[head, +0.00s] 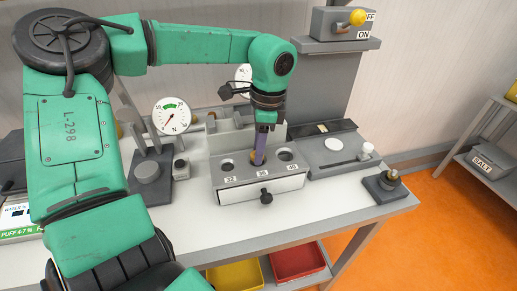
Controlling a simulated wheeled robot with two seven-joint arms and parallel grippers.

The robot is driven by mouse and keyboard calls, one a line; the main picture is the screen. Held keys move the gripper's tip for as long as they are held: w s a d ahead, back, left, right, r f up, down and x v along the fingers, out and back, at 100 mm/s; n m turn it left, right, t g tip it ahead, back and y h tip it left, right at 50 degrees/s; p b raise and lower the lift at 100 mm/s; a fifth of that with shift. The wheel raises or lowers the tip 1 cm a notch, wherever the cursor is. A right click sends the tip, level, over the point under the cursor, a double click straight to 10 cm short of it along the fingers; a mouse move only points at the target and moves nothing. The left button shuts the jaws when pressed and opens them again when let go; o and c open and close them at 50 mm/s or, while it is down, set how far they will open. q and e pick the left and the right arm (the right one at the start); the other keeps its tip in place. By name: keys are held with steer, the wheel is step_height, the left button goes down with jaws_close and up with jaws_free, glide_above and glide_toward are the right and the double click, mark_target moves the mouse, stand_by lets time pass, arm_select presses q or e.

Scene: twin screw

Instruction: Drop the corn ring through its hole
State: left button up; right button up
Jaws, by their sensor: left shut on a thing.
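The grey gauge box (223,180) stands on the bench with three round holes on top, labelled 32, 36 and 40. My left gripper (259,160) points down at the middle hole, marked 36, its purple fingers shut. A small yellow-brown piece, seemingly the corn ring (253,158), shows at the fingertips. The fingers hide much of it and of the middle hole; I cannot tell whether it is above the hole or partly in it. The left hole (228,166) and right hole (286,155) look empty. My right gripper is out of view.
A dial gauge on a stand (171,117) is left of the box. A grey plate with a white disc (334,144) is to its right, and a dark block with a knob (386,186) sits near the bench's right edge. Yellow (236,275) and red (298,261) bins are below.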

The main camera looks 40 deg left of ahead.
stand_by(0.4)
arm_select(q)
steer(key=shift+b, duration=0.6)
stand_by(0.5)
steer(key=o, duration=1.4)
steer(key=shift+r+p, duration=2.05)
steer(key=shift+r, duration=1.55)
steer(key=shift+f, duration=0.1)
